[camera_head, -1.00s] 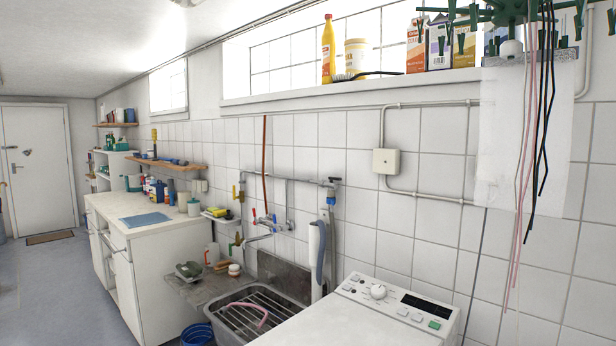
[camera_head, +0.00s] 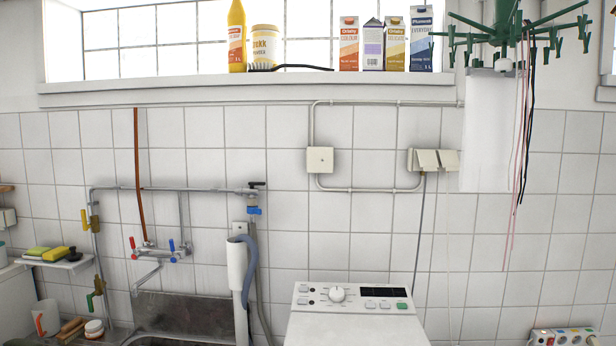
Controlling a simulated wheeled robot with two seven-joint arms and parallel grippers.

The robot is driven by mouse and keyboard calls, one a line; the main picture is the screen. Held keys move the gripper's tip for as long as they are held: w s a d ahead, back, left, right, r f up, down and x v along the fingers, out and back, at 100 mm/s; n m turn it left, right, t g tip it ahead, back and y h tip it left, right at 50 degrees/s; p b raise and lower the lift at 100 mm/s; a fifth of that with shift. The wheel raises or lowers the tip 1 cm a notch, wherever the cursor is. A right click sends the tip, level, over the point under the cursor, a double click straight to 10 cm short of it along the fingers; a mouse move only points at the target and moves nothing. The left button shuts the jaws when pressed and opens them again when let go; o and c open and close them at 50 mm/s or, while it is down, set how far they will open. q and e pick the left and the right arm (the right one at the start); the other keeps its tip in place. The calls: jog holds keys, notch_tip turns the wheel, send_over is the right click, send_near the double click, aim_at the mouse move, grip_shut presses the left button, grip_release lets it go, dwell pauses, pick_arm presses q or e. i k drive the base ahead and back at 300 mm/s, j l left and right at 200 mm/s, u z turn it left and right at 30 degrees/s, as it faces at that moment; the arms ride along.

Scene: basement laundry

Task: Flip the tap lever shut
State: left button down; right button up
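Several taps sit on the tiled wall at the left. A valve with a dark lever (camera_head: 257,184) and a blue fitting (camera_head: 254,210) ends the horizontal pipe, above a grey hose. A brass tap with a yellow lever (camera_head: 85,220) is on the left vertical pipe, and a tap with a green lever (camera_head: 90,302) is below it. I cannot tell which lever the task means. Neither gripper is in view.
A white washing machine (camera_head: 357,325) stands below the wall, right of the metal sink (camera_head: 180,338). A grey hose (camera_head: 246,265) and a white pipe (camera_head: 236,280) stand between them. A green clothes hanger (camera_head: 507,30) with dangling cords hangs at upper right.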

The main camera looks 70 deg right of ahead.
aim_at(252, 184)
jog(key=i+z, duration=0.2)
jog(key=z, duration=0.25)
jog(key=i+z, duration=0.2)
jog(key=z, duration=0.3)
jog(key=i+z, duration=0.2)
jog(key=z, duration=0.25)
jog(key=i+j+z, duration=0.2)
jog(key=z, duration=0.25)
jog(key=i+j+z, duration=0.15)
jog(key=z, duration=0.35)
jog(key=i+j+z, duration=0.1)
jog(key=j+z, duration=0.2)
jog(key=z, duration=0.15)
